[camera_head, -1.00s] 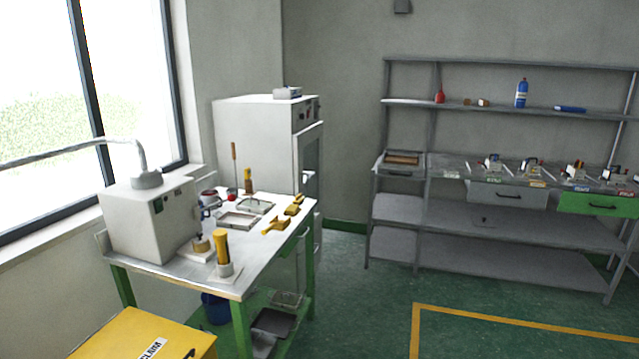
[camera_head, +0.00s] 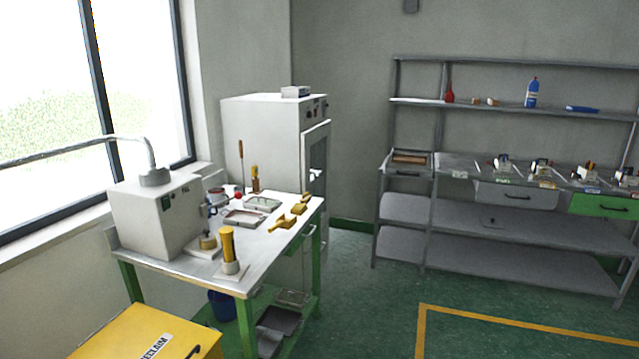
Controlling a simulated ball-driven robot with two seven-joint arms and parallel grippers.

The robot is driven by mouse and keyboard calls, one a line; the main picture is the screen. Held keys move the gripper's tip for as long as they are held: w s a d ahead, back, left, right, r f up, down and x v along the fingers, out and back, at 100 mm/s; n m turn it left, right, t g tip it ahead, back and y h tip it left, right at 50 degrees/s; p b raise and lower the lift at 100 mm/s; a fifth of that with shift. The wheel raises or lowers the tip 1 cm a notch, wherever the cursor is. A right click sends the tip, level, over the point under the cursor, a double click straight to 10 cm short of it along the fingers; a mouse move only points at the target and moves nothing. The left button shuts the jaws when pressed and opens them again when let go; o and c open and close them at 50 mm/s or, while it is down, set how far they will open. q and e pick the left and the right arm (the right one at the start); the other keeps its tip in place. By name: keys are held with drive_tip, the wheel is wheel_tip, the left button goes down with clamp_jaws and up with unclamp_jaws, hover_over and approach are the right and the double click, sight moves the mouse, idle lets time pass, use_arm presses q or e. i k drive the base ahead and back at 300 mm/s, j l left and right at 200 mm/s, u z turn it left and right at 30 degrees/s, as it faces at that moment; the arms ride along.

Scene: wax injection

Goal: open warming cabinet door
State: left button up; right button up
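The warming cabinet (camera_head: 262,140) is a tall pale grey box standing in the corner behind the work table. Its door (camera_head: 315,165) is on the right-hand side, seen at a steep angle, with a dark window and a small handle about halfway up. The door looks shut, though the angle makes this hard to judge. Dark controls sit on the panel above the door. The lower part of the cabinet is partly hidden by the table. Neither of my grippers is in view.
A green-legged work table (camera_head: 265,262) with a wax injector (camera_head: 160,215) and yellow tools stands before the cabinet. A yellow bin (camera_head: 130,338) is at the lower left. Grey shelving (camera_head: 500,235) lines the back wall. Green floor (camera_head: 370,310) is open right of the table.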

sight(309, 138)
drive_tip(key=i+l+z, duration=0.35)
drive_tip(key=i, duration=0.3)
drive_tip(key=i+z, duration=0.35)
drive_tip(key=i, duration=0.75)
drive_tip(key=i+l+u, duration=0.15)
drive_tip(key=i, duration=0.85)
drive_tip(key=i+l+u, duration=0.1)
drive_tip(key=i, duration=0.4)
